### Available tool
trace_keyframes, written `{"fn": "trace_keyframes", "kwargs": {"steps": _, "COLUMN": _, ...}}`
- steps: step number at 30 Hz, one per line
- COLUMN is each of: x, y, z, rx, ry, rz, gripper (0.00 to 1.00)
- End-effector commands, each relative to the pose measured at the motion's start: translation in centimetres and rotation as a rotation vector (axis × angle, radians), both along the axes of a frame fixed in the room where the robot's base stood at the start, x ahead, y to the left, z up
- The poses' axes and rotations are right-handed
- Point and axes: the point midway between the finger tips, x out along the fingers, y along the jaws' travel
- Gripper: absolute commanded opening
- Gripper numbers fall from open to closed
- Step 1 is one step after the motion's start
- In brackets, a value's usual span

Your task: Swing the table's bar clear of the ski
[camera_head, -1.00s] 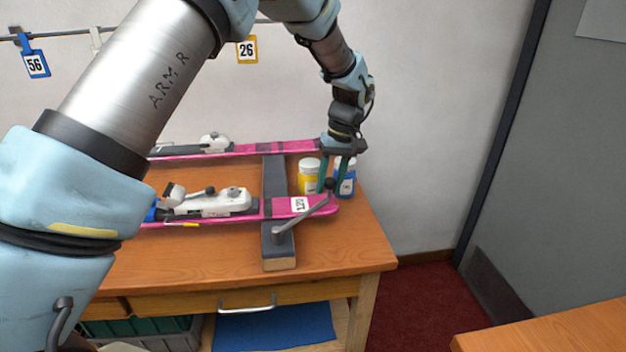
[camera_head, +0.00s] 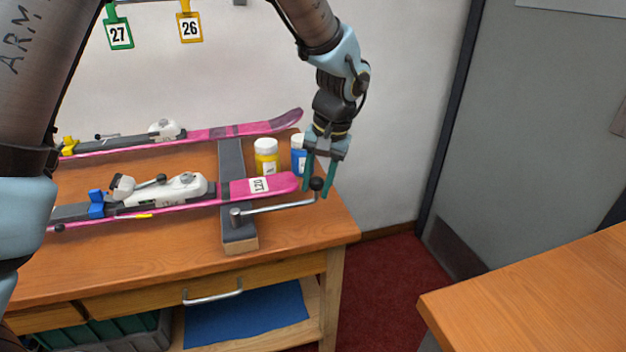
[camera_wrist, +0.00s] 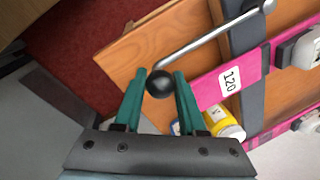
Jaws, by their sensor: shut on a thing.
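The bar (camera_head: 275,208) is a thin grey metal rod on the table (camera_head: 180,255). It pivots on a post on the dark block near the front edge and ends in a black ball knob (camera_wrist: 160,84). My gripper (camera_head: 316,190) is shut on the knob, a finger on either side. The pink ski (camera_head: 230,191) with label 120 lies across the block. The bar runs along its near side, and the wrist view shows bare wood between bar (camera_wrist: 205,40) and ski (camera_wrist: 212,88).
A yellow jar (camera_head: 266,160) and a blue jar (camera_head: 298,158) stand behind the ski tip, close to my gripper. A second pink ski (camera_head: 240,130) lies at the back. A grey door (camera_head: 530,150) and another wooden table (camera_head: 540,300) are at the right.

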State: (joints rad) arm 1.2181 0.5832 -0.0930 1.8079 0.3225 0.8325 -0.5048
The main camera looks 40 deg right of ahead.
Motion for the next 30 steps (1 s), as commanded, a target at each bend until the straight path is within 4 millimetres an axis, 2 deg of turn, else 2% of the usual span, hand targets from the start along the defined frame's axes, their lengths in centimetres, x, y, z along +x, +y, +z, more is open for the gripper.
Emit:
{"fn": "trace_keyframes", "kwargs": {"steps": 15, "x": -0.52, "y": 0.18, "z": 0.0, "rx": 0.002, "ry": 0.002, "rz": -0.023, "gripper": 0.0}}
{"fn": "trace_keyframes", "kwargs": {"steps": 16, "x": -0.53, "y": 0.18, "z": -0.01, "rx": 0.002, "ry": 0.003, "rz": -0.023, "gripper": 0.41}}
{"fn": "trace_keyframes", "kwargs": {"steps": 24, "x": -0.41, "y": 0.16, "z": 0.0, "rx": 0.001, "ry": 0.001, "rz": -0.021, "gripper": 0.7}}
{"fn": "trace_keyframes", "kwargs": {"steps": 30, "x": -0.35, "y": 0.15, "z": 0.01, "rx": 0.001, "ry": 0.0, "rz": -0.02, "gripper": 0.7}}
